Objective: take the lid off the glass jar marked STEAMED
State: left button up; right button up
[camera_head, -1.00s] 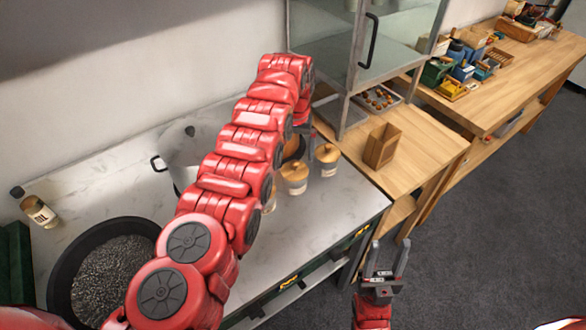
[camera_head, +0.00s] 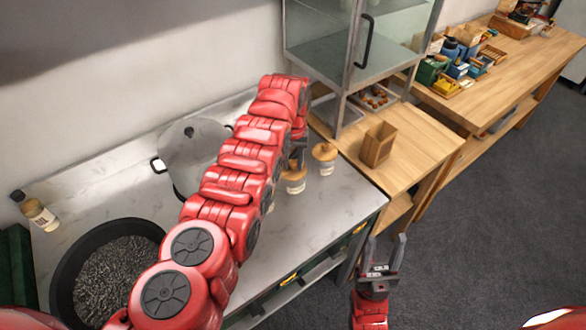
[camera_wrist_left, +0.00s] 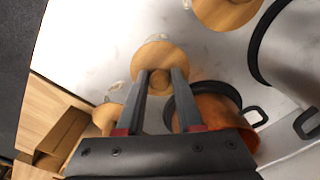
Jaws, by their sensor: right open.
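Glass jars with round wooden lids stand on the marble counter; two show plainly in the head view, a nearer jar (camera_head: 294,186) and a jar to its right (camera_head: 324,168). No label reading STEAMED is legible. My left gripper (camera_head: 297,160) is low over the jars, partly hidden by its arm. In the left wrist view, my left gripper (camera_wrist_left: 160,76) is open, its fingers either side of the knob of a wooden lid (camera_wrist_left: 160,52); contact cannot be told. My right gripper (camera_head: 386,252) is open and empty, in front of the counter.
A steel pot (camera_head: 190,145) and a black pan (camera_head: 70,265) stand left on the counter. A copper pot (camera_wrist_left: 215,105) is close beside my left fingers. A wooden box (camera_head: 379,145) and a glass cabinet (camera_head: 335,60) are to the right.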

pick_arm(q)
jog(key=shift+s+f, duration=0.15)
grip_shut()
jog(key=shift+f, duration=0.1)
